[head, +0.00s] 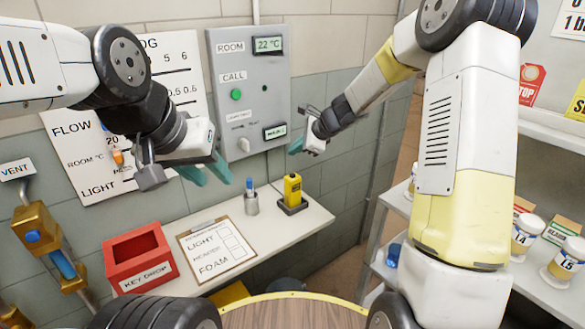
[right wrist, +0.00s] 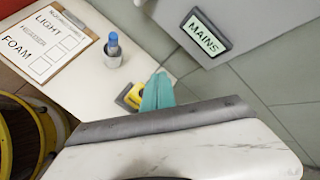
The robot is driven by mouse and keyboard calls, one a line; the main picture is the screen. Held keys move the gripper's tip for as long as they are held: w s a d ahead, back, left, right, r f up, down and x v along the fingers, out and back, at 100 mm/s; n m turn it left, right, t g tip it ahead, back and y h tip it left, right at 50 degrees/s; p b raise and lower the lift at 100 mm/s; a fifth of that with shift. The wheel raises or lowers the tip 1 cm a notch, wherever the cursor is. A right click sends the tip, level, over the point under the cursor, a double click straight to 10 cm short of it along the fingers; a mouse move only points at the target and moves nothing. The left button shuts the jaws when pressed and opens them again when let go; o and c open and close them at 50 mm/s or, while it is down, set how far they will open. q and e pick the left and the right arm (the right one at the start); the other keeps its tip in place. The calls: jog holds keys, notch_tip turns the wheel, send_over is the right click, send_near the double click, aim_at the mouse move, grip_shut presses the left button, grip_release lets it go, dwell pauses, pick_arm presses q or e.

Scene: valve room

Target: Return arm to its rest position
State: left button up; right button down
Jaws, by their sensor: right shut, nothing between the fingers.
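My right arm reaches in from the right in the head view. Its gripper (head: 297,146) is in the air just right of the lower part of the grey wall panel (head: 240,75). Its teal fingers are shut with nothing between them, and they show together in the right wrist view (right wrist: 157,92). My left gripper (head: 207,172) hangs before the wall chart, below left of the panel. Its teal fingers are apart, and I see nothing between them.
The white shelf (head: 270,222) below holds a red key-drop box (head: 138,258), a clipboard (head: 216,248), a pen cup (head: 251,204) and a yellow handset (head: 292,190). Jars (head: 526,236) stand on shelving at right. A MAINS display (right wrist: 205,38) is near my right gripper.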

jog(key=shift+r, duration=0.1)
jog(key=s+d+r+n+h, duration=0.1)
jog(key=s+d+r+n, duration=0.3)
jog(key=s+r+n, duration=0.95)
jog(key=s+d+n+h, duration=0.1)
jog(key=s+d, duration=0.3)
jog(key=s, duration=0.6)
jog(key=s+d+n+h, duration=0.2)
jog(key=s+d, duration=0.3)
jog(key=s, duration=0.5)
jog(key=shift+s+n, duration=0.4)
jog(key=shift+n, duration=0.25)
jog(key=shift+r, duration=0.1)
